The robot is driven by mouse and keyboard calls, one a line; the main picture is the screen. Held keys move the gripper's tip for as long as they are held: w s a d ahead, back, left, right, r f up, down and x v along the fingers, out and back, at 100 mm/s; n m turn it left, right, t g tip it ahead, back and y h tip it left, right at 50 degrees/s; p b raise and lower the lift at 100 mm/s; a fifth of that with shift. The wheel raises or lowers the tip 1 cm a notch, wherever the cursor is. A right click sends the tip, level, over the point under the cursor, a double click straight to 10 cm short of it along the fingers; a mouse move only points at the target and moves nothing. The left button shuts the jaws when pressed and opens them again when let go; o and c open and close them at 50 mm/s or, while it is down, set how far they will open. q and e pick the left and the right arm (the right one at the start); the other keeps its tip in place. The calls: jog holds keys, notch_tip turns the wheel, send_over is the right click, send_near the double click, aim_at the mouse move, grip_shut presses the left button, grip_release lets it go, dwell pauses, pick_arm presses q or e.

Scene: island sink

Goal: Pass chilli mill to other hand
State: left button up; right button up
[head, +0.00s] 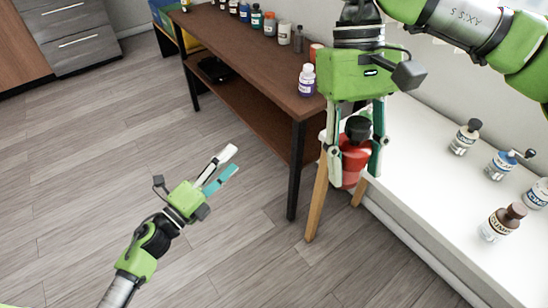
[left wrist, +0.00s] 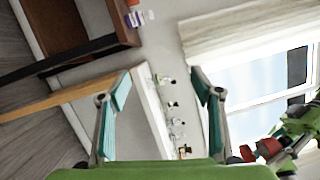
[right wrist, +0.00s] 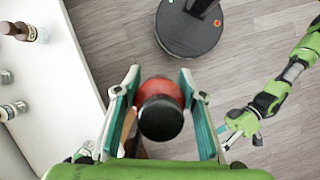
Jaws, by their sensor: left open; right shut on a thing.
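The chilli mill (head: 354,160) is red with a black top. My right gripper (head: 357,150) is shut on it and holds it upright beside the near end of the white table. In the right wrist view the mill's black top (right wrist: 160,118) and red body show between the fingers. My left gripper (head: 228,163) is open and empty, lower and to the left over the floor, well apart from the mill. In the left wrist view its open fingers (left wrist: 160,85) have nothing between them. The mill also shows small at that view's right edge (left wrist: 268,148).
The white table (head: 408,185) carries several mills and bottles, including a brown-topped one (head: 503,222) and a blue one (head: 502,164). A dark wooden table (head: 255,62) holds a row of bottles, with a purple-labelled bottle (head: 307,80) near its end. The floor between is clear.

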pick_arm(q)
jog(key=s+d+r+m+g+h, duration=0.2)
jog(key=s+d+r+m+h, duration=0.1)
jog(key=r+m, duration=0.3)
jog(key=s+d+r+m+g+h, duration=0.1)
jog(key=s+d+r+m+h, duration=0.3)
jog(key=r, duration=0.4)
jog(key=m+g+h, duration=0.1)
jog(key=m+g, duration=0.6)
jog(key=m, duration=0.7)
send_near(351, 139)
notch_tip(351, 139, down, 2)
jog(key=w+a, duration=0.1)
jog(key=x, duration=1.2)
jog(key=shift+w+a, duration=0.1)
jog(key=shift+w, duration=0.05)
jog(key=shift+c, duration=0.3)
jog(key=c, duration=1.2)
jog(key=shift+c, duration=0.2)
pick_arm(e)
jog(key=o, duration=1.2)
jog(key=shift+s, duration=0.1)
jog(key=shift+o, duration=0.2)
